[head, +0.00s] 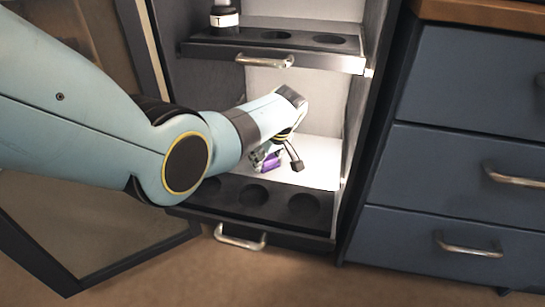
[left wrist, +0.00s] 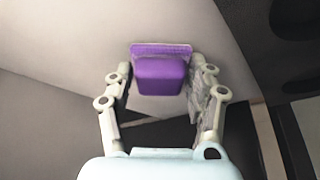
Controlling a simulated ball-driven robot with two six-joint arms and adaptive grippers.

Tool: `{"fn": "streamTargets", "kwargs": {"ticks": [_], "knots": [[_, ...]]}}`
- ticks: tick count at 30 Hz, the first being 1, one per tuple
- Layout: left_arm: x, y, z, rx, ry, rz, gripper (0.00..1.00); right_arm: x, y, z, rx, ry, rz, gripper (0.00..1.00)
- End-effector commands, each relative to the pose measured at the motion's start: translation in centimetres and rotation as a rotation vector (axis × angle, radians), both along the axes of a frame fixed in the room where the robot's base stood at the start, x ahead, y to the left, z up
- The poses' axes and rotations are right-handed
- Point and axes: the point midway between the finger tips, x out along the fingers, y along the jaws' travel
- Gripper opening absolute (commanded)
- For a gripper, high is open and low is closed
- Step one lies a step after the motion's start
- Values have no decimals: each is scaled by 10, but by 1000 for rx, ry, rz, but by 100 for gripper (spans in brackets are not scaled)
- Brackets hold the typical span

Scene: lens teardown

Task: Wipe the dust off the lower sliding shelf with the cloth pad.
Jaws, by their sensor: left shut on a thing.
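The cloth pad (head: 271,162) is purple and sits at the end of my left gripper (head: 278,158) inside the lit cabinet. In the left wrist view the pad (left wrist: 162,75) is between the two fingers of the gripper (left wrist: 163,90), which is shut on it. The lower sliding shelf (head: 278,200) is dark, with round recesses, and is pulled out. The pad is above and behind its front part; whether it touches a surface cannot be told. I cannot make out dust. My right gripper is in neither view.
The upper shelf (head: 215,50) is also out above my left wrist, with a lens-like black and white item (head: 224,18) on it. Cabinet walls close in on both sides. Blue drawers (head: 470,150) stand at the right. An open door (head: 120,235) is at lower left.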

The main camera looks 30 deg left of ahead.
Motion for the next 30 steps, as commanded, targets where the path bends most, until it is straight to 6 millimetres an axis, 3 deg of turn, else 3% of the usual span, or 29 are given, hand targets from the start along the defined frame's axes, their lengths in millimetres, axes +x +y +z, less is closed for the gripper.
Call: {"fn": "streamTargets", "kwargs": {"ticks": [7,16,24,30], "knots": [[-8,25,-1,3,7,3,24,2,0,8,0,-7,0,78],[-12,37,-3,4,8,2,24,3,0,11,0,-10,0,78],[-18,62,-1,4,9,3,24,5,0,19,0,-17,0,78],[-19,67,-1,1,8,1,24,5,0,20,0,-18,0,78]]}}
